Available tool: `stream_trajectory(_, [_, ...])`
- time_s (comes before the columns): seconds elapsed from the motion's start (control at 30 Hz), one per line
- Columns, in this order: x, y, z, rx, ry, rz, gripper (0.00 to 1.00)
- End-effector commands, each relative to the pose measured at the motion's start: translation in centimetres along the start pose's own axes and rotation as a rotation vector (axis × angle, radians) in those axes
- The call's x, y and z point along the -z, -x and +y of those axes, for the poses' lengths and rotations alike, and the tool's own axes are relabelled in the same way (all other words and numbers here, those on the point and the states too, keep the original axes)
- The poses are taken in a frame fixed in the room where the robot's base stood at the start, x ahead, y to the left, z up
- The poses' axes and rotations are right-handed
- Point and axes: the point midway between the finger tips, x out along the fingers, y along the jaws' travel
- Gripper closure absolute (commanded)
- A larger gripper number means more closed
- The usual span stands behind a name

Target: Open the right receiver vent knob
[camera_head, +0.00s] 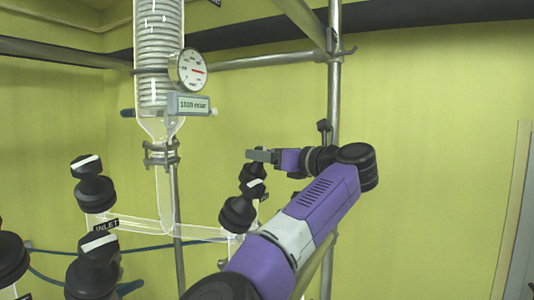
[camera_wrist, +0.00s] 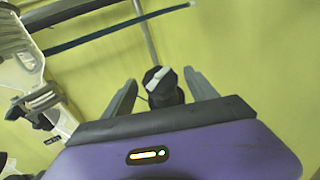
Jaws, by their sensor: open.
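A black knob with a white stripe on its top (camera_head: 252,180) stands on the glass piping at the centre right. It also shows in the wrist view (camera_wrist: 161,88), between my two fingers, with a gap on each side. My gripper (camera_head: 260,156) is open and empty, with its fingers at the height of the knob's top in the head view. In the wrist view the fingertips (camera_wrist: 160,76) flank the knob. Whether they touch it cannot be told. The knob's lower part is hidden in the wrist view by my gripper body.
Other black knobs with white stripes (camera_head: 90,180) stand at the left, near an INLET label (camera_head: 106,226). A glass coil column (camera_head: 158,60) with a gauge (camera_head: 191,70) and a display (camera_head: 190,104) hangs left of my gripper. A metal pole (camera_head: 334,80) rises behind my arm.

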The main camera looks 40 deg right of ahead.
Motion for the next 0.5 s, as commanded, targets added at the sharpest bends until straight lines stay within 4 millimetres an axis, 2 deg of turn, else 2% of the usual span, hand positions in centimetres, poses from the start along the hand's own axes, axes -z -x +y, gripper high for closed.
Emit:
stream_trajectory(0.17, [0.03,0.01,-0.01,0.0,0.0,0.0,0.33])
stream_trajectory(0.4, [0.01,0.03,0.0,0.0,0.001,0.0,0.8])
stream_trajectory(0.5, [0.0,0.03,0.0,0.0,0.001,0.0,0.96])
